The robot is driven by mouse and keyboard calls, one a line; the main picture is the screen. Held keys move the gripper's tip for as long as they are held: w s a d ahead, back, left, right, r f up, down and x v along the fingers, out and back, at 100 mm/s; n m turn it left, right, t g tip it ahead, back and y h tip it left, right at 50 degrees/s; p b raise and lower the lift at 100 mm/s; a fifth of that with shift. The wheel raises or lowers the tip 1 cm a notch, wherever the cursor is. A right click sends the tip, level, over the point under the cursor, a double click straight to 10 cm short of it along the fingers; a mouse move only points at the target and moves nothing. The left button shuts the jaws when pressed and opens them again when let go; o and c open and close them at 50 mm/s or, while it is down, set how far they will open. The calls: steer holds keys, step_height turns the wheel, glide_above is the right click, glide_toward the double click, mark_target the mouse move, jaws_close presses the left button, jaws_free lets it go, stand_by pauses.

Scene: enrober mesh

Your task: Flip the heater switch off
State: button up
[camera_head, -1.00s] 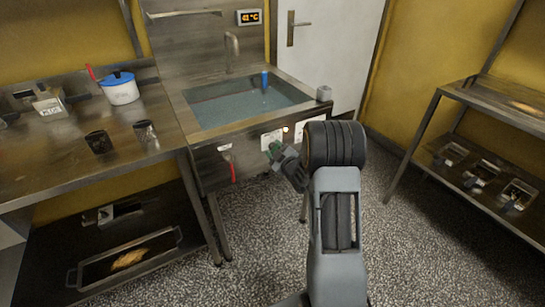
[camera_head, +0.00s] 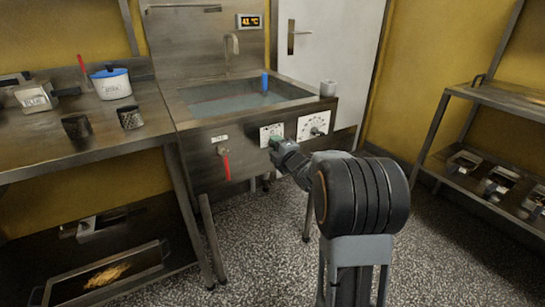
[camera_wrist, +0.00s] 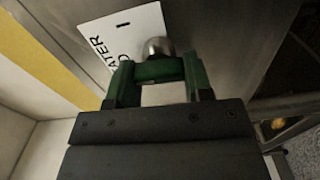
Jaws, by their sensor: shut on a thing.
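The heater switch (camera_wrist: 157,46) shows in the wrist view as a rounded metal tip on a white plate (camera_wrist: 144,22) with partly hidden lettering ending in "ATER". In the head view, the plate (camera_head: 267,132) is on the front panel of the sink unit. My gripper (camera_wrist: 158,70) has green fingers closed at the switch, with the metal tip showing just beyond them. In the head view, my gripper (camera_head: 275,143) is at the plate's lower right. The fingers hide the lower part of the switch, and I cannot tell its setting.
A dial plate (camera_head: 313,125) is close to the right of the switch. A red-handled valve (camera_head: 226,165) hangs to the left. The water-filled basin (camera_head: 205,92) is above, holding a blue object (camera_head: 265,82). A display (camera_head: 249,21) reads about 41 °C. Floor (camera_head: 440,255) is open at right.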

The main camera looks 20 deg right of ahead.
steer(key=shift+f+n+b, duration=0.15)
steer(key=shift+n+b, duration=0.25)
steer(key=o, duration=0.9)
steer(key=shift+s+d+p, duration=0.25)
steer(key=shift+s+p, duration=0.15)
steer(key=shift+s, duration=1.9)
steer(key=shift+s+d+p, duration=0.3)
steer(key=shift+s+p, duration=0.15)
steer(key=shift+s, duration=1.8)
steer(key=shift+s+d+p, duration=0.25)
steer(key=shift+s+p, duration=0.15)
steer(key=shift+s, duration=1.9)
steer(key=shift+r, duration=0.2)
